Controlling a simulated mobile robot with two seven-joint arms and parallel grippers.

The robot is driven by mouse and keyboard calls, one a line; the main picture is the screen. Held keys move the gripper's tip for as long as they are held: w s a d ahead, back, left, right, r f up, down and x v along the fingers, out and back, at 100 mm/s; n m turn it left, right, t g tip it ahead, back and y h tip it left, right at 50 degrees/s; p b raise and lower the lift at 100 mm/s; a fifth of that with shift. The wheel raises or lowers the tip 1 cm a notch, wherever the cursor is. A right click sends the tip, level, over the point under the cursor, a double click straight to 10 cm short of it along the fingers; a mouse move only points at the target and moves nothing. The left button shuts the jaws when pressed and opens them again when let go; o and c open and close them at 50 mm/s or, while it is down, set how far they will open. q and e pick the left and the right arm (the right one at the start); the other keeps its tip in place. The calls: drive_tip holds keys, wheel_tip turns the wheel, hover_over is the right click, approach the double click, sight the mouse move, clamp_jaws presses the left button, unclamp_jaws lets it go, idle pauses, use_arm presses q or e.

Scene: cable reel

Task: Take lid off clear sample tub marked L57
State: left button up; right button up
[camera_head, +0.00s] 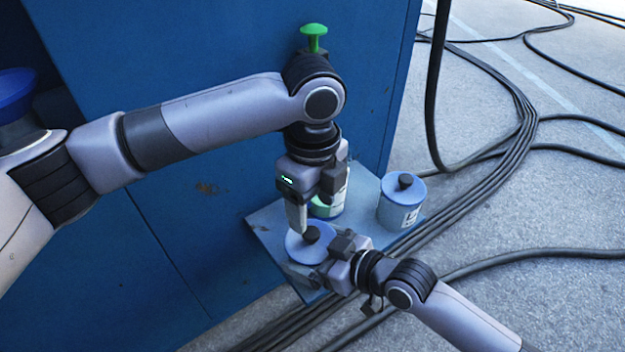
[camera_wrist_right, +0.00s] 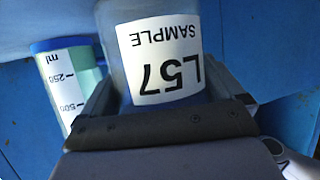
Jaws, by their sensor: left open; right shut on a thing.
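The clear sample tub (camera_wrist_right: 120,72) carries a white label reading "SAMPLE L57", upside down in the right wrist view. In the head view its blue lid (camera_head: 300,246) with a black knob (camera_head: 311,234) is on top, and the body is mostly hidden. My right gripper (camera_head: 322,270) is shut on the tub's body from the lower right; its jaws flank the tub in the right wrist view (camera_wrist_right: 170,108). My left gripper (camera_head: 304,222) is open, pointing down just above the lid beside the knob. I cannot tell whether it touches the lid.
A blue shelf (camera_head: 264,226) on the blue cabinet (camera_head: 200,215) bears the tubs. Another blue-lidded tub (camera_head: 400,214) stands at the right. A container with green contents (camera_head: 335,205) is partly behind my left gripper; a graduated one (camera_wrist_right: 62,85) shows in the wrist view. Black cables (camera_head: 500,150) cross the floor.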

sight(313, 233)
use_arm(q)
drive_tip(key=shift+f, duration=3.1)
clamp_jaws()
drive_tip(key=shift+r, duration=0.2)
drive_tip(key=shift+d+r, duration=0.1)
drive_tip(key=shift+r, duration=0.95)
use_arm(e)
drive_tip(key=shift+f, duration=0.1)
use_arm(q)
drive_tip(key=shift+s, duration=0.1)
drive_tip(key=shift+r, duration=2)
use_arm(e)
drive_tip(key=shift+s, duration=0.1)
